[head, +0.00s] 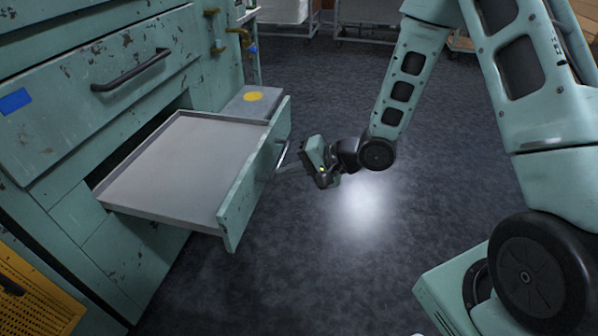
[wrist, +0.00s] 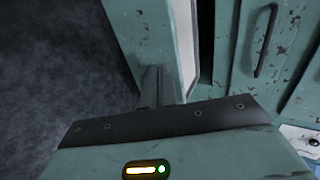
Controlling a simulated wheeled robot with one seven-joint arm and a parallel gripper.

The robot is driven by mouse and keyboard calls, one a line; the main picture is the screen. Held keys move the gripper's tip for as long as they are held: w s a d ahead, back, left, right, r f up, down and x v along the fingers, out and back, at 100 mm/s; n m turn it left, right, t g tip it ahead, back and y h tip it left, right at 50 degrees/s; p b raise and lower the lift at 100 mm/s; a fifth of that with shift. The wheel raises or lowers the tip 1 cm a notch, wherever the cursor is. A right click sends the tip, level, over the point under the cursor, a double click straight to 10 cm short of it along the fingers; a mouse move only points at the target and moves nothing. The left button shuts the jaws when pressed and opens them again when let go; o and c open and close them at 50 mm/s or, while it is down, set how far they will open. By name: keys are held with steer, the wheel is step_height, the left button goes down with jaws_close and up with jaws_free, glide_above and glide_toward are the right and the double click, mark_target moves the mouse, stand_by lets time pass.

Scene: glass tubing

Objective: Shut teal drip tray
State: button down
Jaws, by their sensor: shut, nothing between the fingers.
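The teal drip tray (head: 185,165) is a shallow drawer with a pale grey bottom, pulled well out of the teal cabinet in the head view. Its teal front panel (head: 256,180) carries a metal bar handle on its outer side. My gripper (head: 288,169) is at the front panel's outer face near the handle, with its fingers pointing at the panel. In the wrist view the shut fingers (wrist: 153,88) are beside the tray's front panel (wrist: 165,40). Whether they touch the panel or handle I cannot tell. My gripper holds nothing.
The teal cabinet (head: 60,120) has a closed upper drawer with a dark handle (head: 131,70). A yellow perforated panel (head: 30,295) is at the lower left. Brass valves (head: 238,35) stick out at the cabinet's far end. The dark floor in front of the tray is clear.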

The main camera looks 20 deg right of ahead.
mark_target(246, 177)
steer(key=x, duration=0.2)
steer(key=b+x, duration=0.1)
steer(key=x, duration=0.1)
steer(key=r+x, duration=0.1)
steer(key=x, duration=0.2)
steer(key=shift+w+a+b, duration=0.3)
steer(key=shift+a, duration=0.05)
steer(key=shift+w+a+r, duration=0.1)
steer(key=shift+w+a, duration=0.2)
steer(key=shift+a, duration=0.15)
